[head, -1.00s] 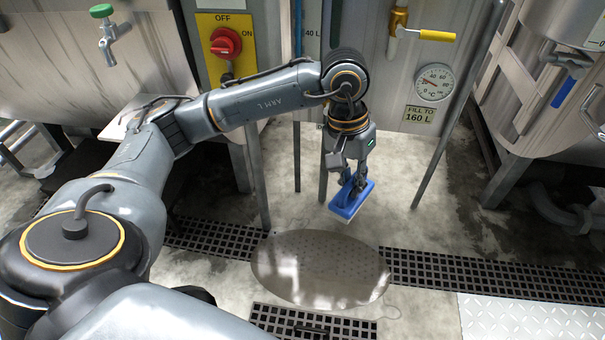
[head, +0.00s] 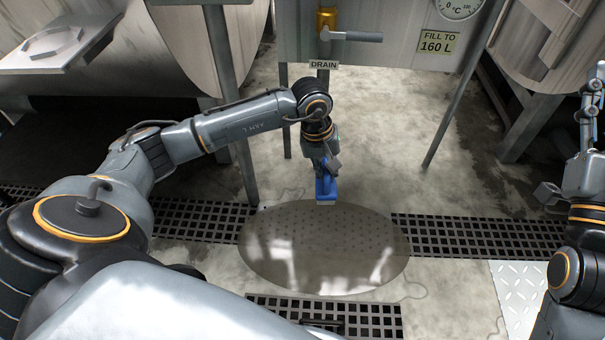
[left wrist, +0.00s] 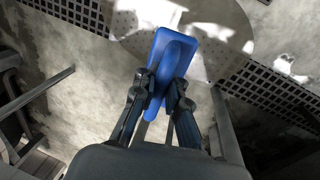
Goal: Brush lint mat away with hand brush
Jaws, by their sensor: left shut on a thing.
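My left gripper (head: 322,168) is shut on the blue hand brush (head: 326,189) and holds it head-down at the far edge of a round perforated disc (head: 320,225) in the floor. Whether the bristles touch the floor I cannot tell. In the left wrist view, the fingers (left wrist: 160,88) pinch the blue brush (left wrist: 172,58), and its far end overlaps the disc (left wrist: 215,35). The disc looks dull grey-brown with bright glossy patches. I cannot make out a separate lint mat on it. My right gripper (head: 592,85) is at the right edge, away from the disc; its jaw state is unclear.
Black floor gratings (head: 480,234) run left and right of the disc, with another grating (head: 325,315) in front. Metal legs (head: 465,85) and a drain valve (head: 328,30) stand behind. A bright tread plate (head: 520,285) lies at front right. Concrete around the disc is open.

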